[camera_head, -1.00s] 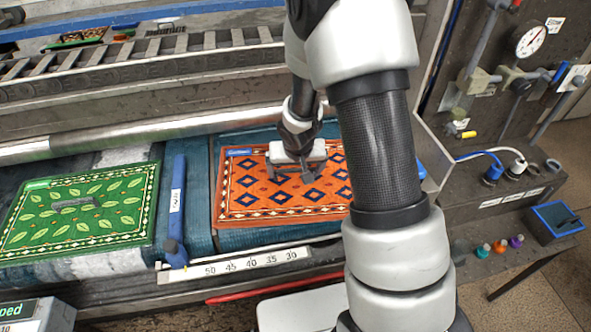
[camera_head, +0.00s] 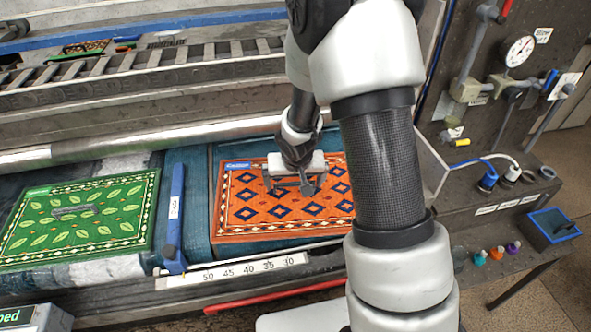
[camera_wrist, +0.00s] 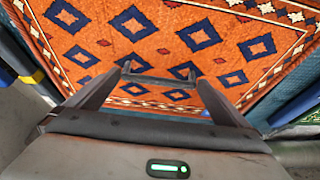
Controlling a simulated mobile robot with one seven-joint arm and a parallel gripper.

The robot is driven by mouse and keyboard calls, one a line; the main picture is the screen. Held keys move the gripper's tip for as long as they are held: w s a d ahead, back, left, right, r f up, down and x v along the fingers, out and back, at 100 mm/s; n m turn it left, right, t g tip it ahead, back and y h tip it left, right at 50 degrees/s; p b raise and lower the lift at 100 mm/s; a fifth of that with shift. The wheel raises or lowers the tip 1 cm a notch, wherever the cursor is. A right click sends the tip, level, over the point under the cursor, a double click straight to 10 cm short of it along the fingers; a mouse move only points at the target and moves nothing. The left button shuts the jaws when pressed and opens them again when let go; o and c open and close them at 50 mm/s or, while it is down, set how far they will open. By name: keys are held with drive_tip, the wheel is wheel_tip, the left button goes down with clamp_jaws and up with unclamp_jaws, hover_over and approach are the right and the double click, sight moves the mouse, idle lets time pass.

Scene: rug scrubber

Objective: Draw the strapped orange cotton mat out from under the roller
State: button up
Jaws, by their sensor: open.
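The orange mat (camera_head: 237,215), patterned with dark blue diamonds, lies flat on the teal bed, its far edge close to the long metal roller (camera_head: 130,145). My arm hides part of its right side in the head view. A grey strap (camera_wrist: 158,77) stands on the mat in the wrist view. My gripper (camera_head: 290,187) is over the mat, fingers pointing down. In the wrist view my gripper (camera_wrist: 163,85) is open, with one finger near each end of the strap. I cannot tell whether they touch it.
A green leaf-patterned mat (camera_head: 85,225) with a grey strap lies to the left. A blue bar (camera_head: 174,220) stands between the mats. A numbered scale (camera_head: 235,271) runs along the front edge. A panel with a gauge (camera_head: 518,50) and valves stands at right.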

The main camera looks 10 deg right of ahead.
drive_tip(key=p+v, duration=0.2)
drive_tip(key=v, duration=1.4)
drive_tip(key=shift+s+r, duration=0.2)
